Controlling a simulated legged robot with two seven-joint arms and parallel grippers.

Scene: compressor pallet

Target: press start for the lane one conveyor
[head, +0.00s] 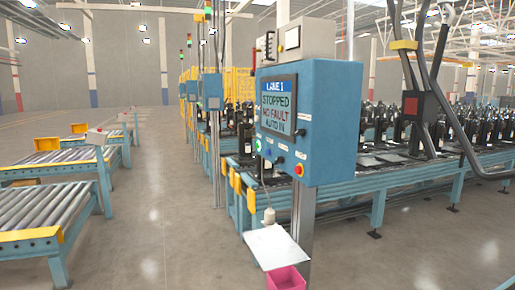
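The blue lane 1 control box (328,115) stands on a metal post right of the middle of the head view. Its screen (278,107) reads "LANE 1", "STOPPED", "NO FAULT" and a line starting "AUTO IN". Below the screen, a green-and-white button (258,145) sits at the left of the panel. A dark knob (281,160) and a red button on a yellow base (299,170) sit lower right. Button labels are too small to read. The lane conveyor (390,175) with dark compressors runs behind the box. Neither gripper is in view.
A small white shelf (272,246) and a pink bin (286,278) are on the post below the box. Roller conveyors (40,205) stand at the left. The grey floor aisle (160,200) between is clear. More blue control boxes (211,92) stand farther back.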

